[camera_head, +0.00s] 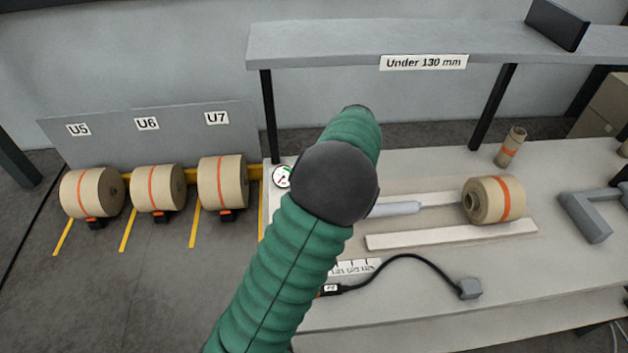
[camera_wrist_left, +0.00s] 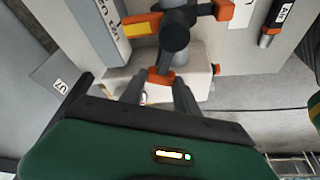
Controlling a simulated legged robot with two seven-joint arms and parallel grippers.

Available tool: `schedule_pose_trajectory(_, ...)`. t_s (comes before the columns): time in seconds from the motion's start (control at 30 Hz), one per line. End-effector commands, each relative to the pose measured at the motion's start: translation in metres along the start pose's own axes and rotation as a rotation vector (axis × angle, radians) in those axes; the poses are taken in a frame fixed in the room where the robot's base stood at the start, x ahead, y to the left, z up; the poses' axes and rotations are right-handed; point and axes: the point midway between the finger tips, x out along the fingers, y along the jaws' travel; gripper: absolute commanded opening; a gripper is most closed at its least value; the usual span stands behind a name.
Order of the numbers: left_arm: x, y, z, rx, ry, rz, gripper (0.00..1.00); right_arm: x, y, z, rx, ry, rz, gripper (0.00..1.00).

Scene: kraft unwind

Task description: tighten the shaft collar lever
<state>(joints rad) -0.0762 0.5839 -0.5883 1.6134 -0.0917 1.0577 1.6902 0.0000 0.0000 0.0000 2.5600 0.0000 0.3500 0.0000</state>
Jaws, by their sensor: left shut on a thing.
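In the left wrist view, the shaft collar lever is a dark grey arm with an orange end (camera_wrist_left: 161,75). It runs down from a round dark hub (camera_wrist_left: 174,36) on a grey shaft. My left gripper (camera_wrist_left: 159,80) is shut on the lever's orange end, with one dark finger on each side. In the head view, my green left arm crosses the middle and hides its own gripper, the collar and the lever. My right gripper is in neither view.
Kraft rolls (camera_head: 92,192) stand at U5, U6 and U7 on the floor at left. The grey bench (camera_head: 420,300) holds a roll (camera_head: 494,200), a small upright roll (camera_head: 510,147), a grey angled tool (camera_head: 588,215) and a black cable (camera_head: 415,262). A shelf (camera_head: 340,45) spans above.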

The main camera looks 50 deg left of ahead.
Motion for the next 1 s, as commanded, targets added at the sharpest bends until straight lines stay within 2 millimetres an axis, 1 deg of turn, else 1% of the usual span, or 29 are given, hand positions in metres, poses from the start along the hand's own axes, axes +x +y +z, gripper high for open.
schedule_pose_trajectory(0.1,-0.0017,-0.0007,-0.0017,-0.026,0.002,-0.008,0.00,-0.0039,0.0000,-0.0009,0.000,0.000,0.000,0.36)
schedule_pose_trajectory(0.6,-0.0010,-0.0011,-0.0020,-0.044,0.002,-0.013,0.00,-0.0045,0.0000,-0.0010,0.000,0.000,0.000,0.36)
schedule_pose_trajectory(0.63,-0.0011,-0.0011,-0.0020,-0.044,0.002,-0.013,0.39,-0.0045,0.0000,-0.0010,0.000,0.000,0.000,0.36)
schedule_pose_trajectory(0.77,-0.0008,-0.0013,-0.0016,-0.043,0.001,-0.013,0.56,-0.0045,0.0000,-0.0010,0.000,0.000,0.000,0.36)
schedule_pose_trajectory(0.8,-0.0007,-0.0014,-0.0015,-0.043,0.001,-0.014,0.58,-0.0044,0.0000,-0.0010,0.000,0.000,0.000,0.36)
schedule_pose_trajectory(1.0,-0.0002,-0.0016,-0.0009,-0.042,0.001,-0.015,0.58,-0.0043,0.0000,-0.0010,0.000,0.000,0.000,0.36)
